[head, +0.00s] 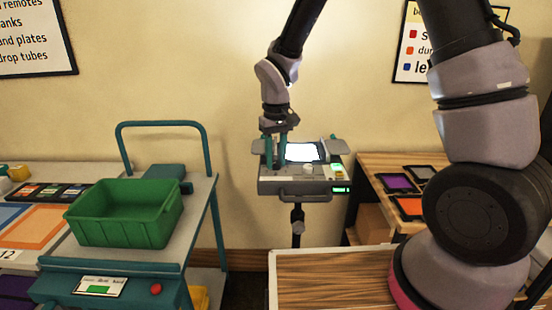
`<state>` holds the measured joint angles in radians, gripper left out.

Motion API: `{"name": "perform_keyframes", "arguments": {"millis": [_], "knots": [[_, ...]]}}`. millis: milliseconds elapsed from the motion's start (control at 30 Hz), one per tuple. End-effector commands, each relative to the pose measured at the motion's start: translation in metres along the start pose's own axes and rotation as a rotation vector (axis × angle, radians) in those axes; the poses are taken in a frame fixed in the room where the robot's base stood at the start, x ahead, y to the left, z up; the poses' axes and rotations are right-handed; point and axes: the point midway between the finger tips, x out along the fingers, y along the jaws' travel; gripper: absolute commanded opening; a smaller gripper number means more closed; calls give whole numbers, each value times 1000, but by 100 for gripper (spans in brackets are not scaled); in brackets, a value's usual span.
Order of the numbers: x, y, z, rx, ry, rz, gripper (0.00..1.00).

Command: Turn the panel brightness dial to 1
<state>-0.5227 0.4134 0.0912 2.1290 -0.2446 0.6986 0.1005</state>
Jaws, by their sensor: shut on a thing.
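The panel unit (275,187) is a grey control box on a stand in the middle of the head view. A brightly lit white panel (303,152) is on its top. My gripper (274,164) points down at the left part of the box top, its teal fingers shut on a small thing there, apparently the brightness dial. The fingers largely hide that thing, and I cannot read its setting. A small pale knob (307,169) stands right of the fingers. A small green display (341,189) glows on the box front; its text is too small to read.
A green crate (125,232) sits on a teal-framed cart (203,200) at the left. A wooden table (385,168) with purple and orange trays is at the right. A wood-topped surface (330,285) lies in front. A handle (305,196) juts from the box front.

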Motion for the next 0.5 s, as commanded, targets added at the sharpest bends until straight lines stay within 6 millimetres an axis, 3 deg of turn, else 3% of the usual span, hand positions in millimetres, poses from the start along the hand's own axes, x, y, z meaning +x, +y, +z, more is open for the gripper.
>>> {"name": "perform_keyframes", "arguments": {"millis": [500], "knots": [[0,0,0,-68,1,0,0]]}}
